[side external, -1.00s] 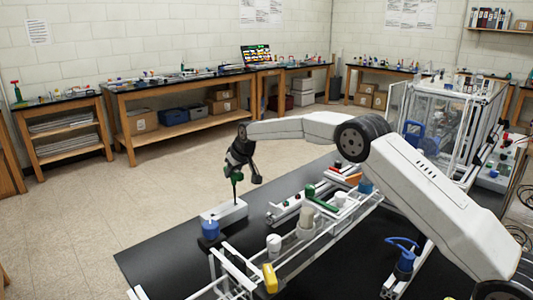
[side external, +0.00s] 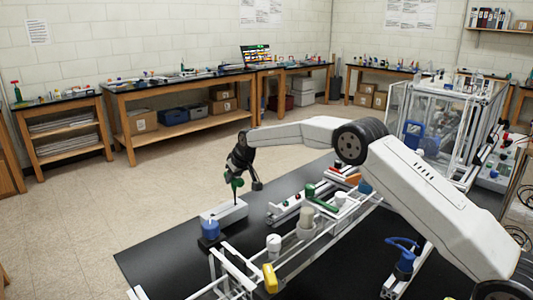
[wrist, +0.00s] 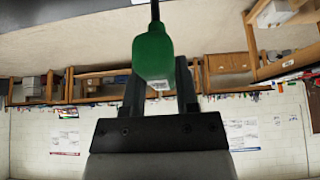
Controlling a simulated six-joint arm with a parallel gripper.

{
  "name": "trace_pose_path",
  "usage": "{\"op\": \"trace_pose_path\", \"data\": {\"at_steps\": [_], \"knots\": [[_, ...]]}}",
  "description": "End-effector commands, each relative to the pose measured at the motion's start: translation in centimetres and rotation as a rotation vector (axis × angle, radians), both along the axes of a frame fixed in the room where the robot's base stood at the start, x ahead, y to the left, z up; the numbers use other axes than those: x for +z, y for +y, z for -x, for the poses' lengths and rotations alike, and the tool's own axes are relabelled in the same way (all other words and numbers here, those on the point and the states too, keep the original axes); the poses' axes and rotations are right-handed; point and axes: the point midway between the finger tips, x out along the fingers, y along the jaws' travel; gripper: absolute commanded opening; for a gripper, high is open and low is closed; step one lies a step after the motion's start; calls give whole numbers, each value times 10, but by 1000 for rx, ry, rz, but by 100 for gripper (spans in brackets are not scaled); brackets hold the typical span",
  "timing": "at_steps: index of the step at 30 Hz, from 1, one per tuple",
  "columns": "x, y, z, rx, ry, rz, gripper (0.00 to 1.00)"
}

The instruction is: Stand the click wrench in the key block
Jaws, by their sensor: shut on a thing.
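The click wrench has a green grip (side external: 237,183) and a thin dark shaft, which points down. My gripper (side external: 239,174) is shut on the green grip. In the wrist view the grip (wrist: 153,55) sits between my two dark fingers (wrist: 160,90), and the shaft runs out of the top of the picture. The white block (side external: 226,212), which looks like the key block, lies on the black bench below the wrench. The shaft's lower end shows at or just above the block's top; I cannot tell if it is inside a hole.
A blue-topped container (side external: 210,229) stands close in front of the white block. The white extrusion frame (side external: 318,236) stands to the right, with a green-handled tool (side external: 320,197) and a yellow part (side external: 270,278) on it. The black bench (side external: 160,258) is clear at the front left.

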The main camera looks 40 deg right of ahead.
Motion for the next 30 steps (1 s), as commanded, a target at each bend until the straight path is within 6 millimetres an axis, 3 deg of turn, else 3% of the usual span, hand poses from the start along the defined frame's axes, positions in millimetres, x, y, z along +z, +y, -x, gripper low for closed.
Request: {"op": "trace_pose_path", "data": {"at_steps": [30], "knots": [[-21, 0, 0, 0, -1, 0, 0]]}}
